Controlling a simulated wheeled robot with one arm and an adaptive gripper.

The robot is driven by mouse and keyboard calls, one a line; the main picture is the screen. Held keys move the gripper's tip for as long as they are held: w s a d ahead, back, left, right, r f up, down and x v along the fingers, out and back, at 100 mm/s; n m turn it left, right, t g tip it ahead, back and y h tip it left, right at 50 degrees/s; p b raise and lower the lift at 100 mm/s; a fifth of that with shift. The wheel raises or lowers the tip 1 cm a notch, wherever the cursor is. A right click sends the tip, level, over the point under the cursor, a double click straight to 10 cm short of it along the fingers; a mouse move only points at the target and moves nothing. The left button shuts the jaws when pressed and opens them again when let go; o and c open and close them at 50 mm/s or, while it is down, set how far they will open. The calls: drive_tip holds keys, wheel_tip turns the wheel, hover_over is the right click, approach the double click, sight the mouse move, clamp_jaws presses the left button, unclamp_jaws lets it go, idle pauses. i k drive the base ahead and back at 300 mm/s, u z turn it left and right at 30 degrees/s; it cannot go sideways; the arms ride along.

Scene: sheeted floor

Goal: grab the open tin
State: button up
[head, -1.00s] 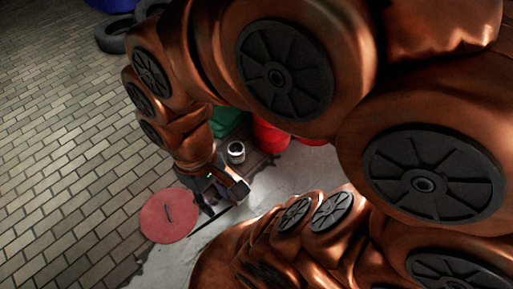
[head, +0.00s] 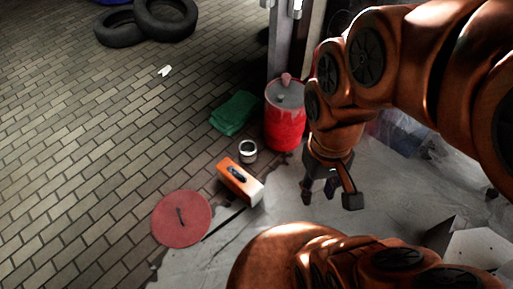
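The open tin (head: 248,151) is a small light-coloured can with a dark open top. It stands upright on the floor near the edge of the grey sheet. My gripper (head: 329,197) is to the right of the tin and apart from it, pointing down over the sheet. Its dark fingers look spread, with nothing seen between them.
An orange-and-white box (head: 240,182) lies just in front of the tin. A red drum (head: 285,117) stands behind it to the right, a green cloth (head: 234,113) behind it. A red disc (head: 181,218) lies front left. Tyres (head: 165,19) lie far back. Brick floor at left is mostly clear.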

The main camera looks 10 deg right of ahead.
sight(248, 149)
drive_tip(key=z, duration=0.95)
drive_tip(key=i, duration=1.4)
drive_tip(key=u, duration=2.6)
